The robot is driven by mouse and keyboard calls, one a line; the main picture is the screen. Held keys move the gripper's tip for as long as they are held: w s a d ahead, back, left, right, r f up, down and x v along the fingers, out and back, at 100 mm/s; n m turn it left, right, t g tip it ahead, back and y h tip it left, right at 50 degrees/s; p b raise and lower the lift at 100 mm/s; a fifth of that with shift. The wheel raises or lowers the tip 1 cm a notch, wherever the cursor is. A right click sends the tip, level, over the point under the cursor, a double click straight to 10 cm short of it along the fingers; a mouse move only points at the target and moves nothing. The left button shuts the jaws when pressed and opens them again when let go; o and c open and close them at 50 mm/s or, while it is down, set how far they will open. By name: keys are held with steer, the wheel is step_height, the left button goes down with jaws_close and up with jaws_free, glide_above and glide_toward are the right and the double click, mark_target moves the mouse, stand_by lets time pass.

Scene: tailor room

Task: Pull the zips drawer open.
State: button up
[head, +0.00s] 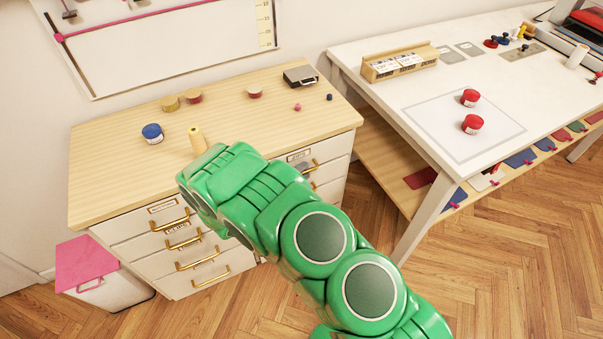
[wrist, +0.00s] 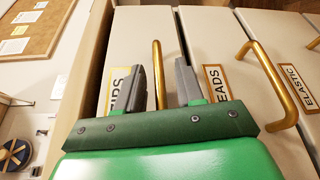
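The drawer cabinet (head: 285,125) has a wooden top and white fronts with brass handles in two columns. A small label (head: 299,155) at the top of the right column may read ZIPS, but it is too small to be sure. In the wrist view my gripper (wrist: 168,82) is open, its two dark fingers apart. A brass handle (wrist: 157,70) shows between the fingers; I cannot tell whether they touch it. In the head view my green arm hides my fingers and part of the fronts.
A pink-lidded bin (head: 87,265) stands at left. A white table (head: 430,60) stands at right. Wooden floor (head: 500,260) is clear in front.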

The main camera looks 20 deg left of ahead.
steer(key=shift+c, duration=0.2)
jaws_close()
steer(key=shift+s+d, duration=0.15)
steer(key=s+d, duration=1.6)
steer(key=s, duration=0.1)
steer(key=shift+d, duration=0.3)
stand_by(1.3)
steer(key=shift+f, duration=0.1)
steer(key=shift+o, duration=0.2)
jaws_free()
steer(key=shift+w, duration=0.1)
